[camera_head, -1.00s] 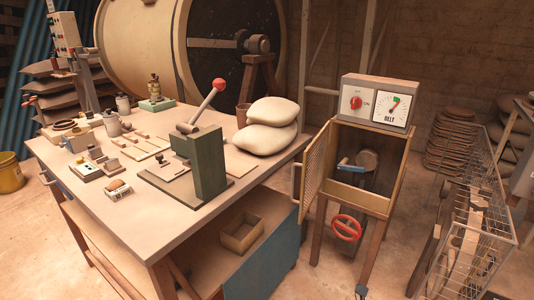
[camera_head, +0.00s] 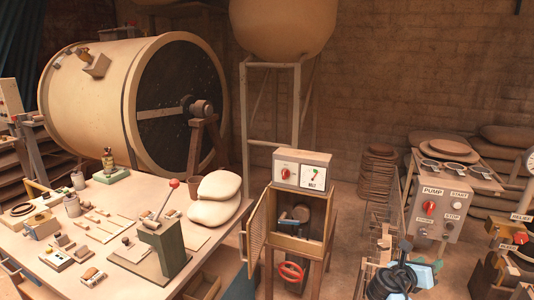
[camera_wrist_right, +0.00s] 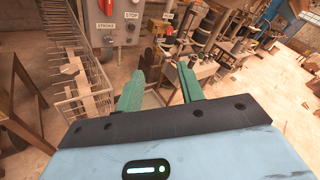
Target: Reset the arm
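My right gripper (camera_wrist_right: 160,88) shows two green fingers in the right wrist view, spread apart with nothing between them. In the head view, part of my right arm (camera_head: 398,280), dark with light blue pieces, shows at the lower right; its fingers are hard to make out there. My left gripper is not in view. A hand press (camera_head: 168,248) with a green body stands on the workbench, its lever arm tilted up to a red knob (camera_head: 174,183). The right gripper is well away from this lever.
The workbench (camera_head: 110,205) holds small parts and pale sacks (camera_head: 215,200). A belt control box (camera_head: 302,170) stands on an open cabinet. A grey pump panel (camera_head: 437,210) is close behind my right arm. In the right wrist view, a wire basket (camera_wrist_right: 92,100) is at left.

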